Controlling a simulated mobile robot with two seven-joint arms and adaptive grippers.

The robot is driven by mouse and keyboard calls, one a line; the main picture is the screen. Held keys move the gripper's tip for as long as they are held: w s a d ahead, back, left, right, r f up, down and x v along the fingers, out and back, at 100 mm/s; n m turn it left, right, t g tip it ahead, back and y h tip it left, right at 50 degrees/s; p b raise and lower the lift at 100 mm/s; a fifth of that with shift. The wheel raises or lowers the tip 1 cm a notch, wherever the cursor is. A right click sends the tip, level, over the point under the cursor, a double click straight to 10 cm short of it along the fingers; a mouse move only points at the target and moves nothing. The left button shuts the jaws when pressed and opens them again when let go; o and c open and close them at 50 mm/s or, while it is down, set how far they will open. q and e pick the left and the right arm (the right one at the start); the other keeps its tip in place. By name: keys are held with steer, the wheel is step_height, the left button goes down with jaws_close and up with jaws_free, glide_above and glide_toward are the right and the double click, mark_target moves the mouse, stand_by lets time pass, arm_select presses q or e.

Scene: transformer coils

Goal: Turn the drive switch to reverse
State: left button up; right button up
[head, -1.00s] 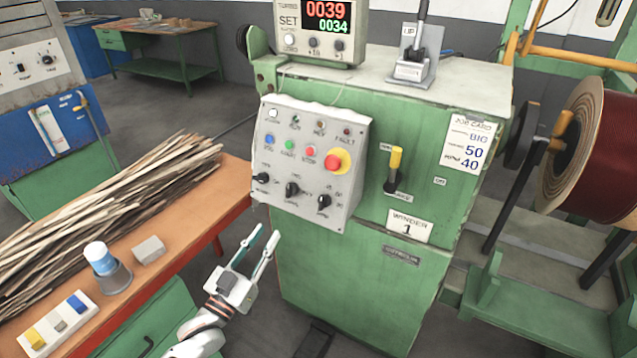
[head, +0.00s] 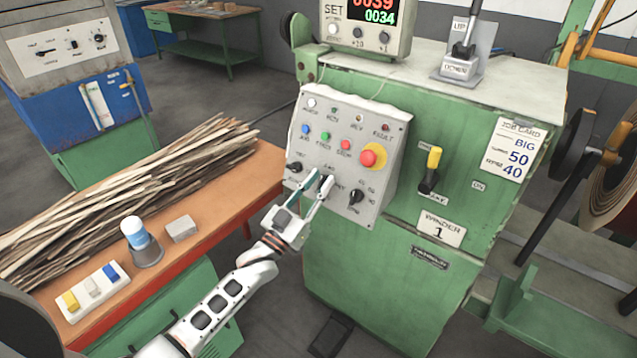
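The green winder's grey control panel (head: 345,125) carries three black rotary switches in its lower row: a left switch (head: 294,167), a middle switch (head: 326,183) and a right switch (head: 357,196). Their small labels are too blurred for me to tell which is the drive switch or read its setting. My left gripper (head: 320,177) is in front of the panel, its two fingers apart and their tips at the middle switch, partly hiding it. I cannot tell whether they touch it. My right gripper is not in view.
A red mushroom button (head: 368,158) on a yellow ring sits above the right switch. An orange bench (head: 215,215) with wood strips (head: 130,190), a cup (head: 139,240) and blocks stands at left.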

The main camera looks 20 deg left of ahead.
arm_select(q)
steer(key=shift+c, duration=0.3)
jaws_close()
